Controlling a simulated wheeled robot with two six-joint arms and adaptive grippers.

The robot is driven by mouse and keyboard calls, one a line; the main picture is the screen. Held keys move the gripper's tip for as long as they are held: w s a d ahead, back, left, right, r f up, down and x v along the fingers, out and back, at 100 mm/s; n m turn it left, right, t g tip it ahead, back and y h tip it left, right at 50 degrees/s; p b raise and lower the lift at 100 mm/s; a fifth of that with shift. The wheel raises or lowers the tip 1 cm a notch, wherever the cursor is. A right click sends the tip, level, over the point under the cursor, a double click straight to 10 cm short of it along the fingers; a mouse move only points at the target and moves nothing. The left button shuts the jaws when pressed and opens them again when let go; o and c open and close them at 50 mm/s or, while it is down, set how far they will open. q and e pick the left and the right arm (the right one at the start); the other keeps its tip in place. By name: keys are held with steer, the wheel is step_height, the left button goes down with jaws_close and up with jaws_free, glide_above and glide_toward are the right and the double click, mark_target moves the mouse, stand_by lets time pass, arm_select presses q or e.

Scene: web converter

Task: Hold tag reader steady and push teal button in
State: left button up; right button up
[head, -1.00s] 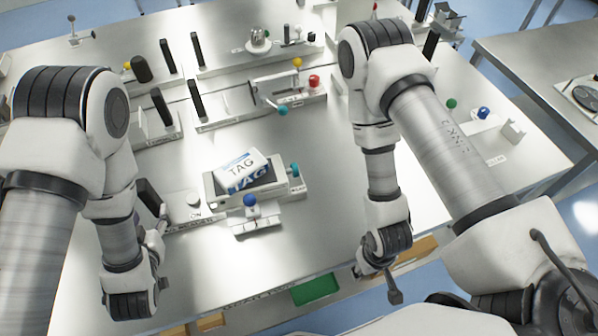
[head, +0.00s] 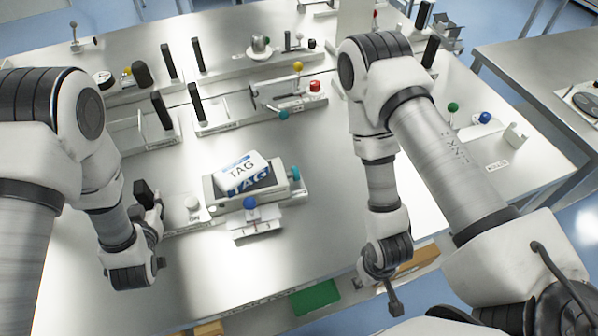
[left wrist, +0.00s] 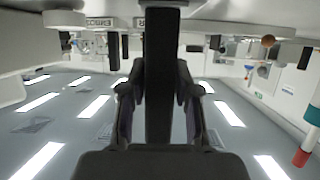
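The tag reader (head: 213,189) is a pale box with a dark screen on the table. A white and blue TAG card (head: 240,172) leans on its top. The teal button (head: 296,173) sticks out of its right side, and a blue knob (head: 250,202) stands at its front. My left gripper (head: 151,207) is left of the reader, apart from it, beside a black upright handle (head: 143,190). In the left wrist view a black bar (left wrist: 161,70) stands between its two fingers; whether they grip it is unclear. My right gripper (head: 392,297) hangs by the front edge, away from the reader.
A white round knob (head: 192,203) sits between the left gripper and the reader. Behind are fixtures with black handles, a red button (head: 315,86) and a yellow knob (head: 298,67). The table right of the reader is clear.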

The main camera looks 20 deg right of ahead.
steer(key=shift+s+f+b, duration=0.1)
steer(key=shift+f+b, duration=0.2)
stand_by(0.8)
stand_by(0.6)
steer(key=shift+c, duration=0.4)
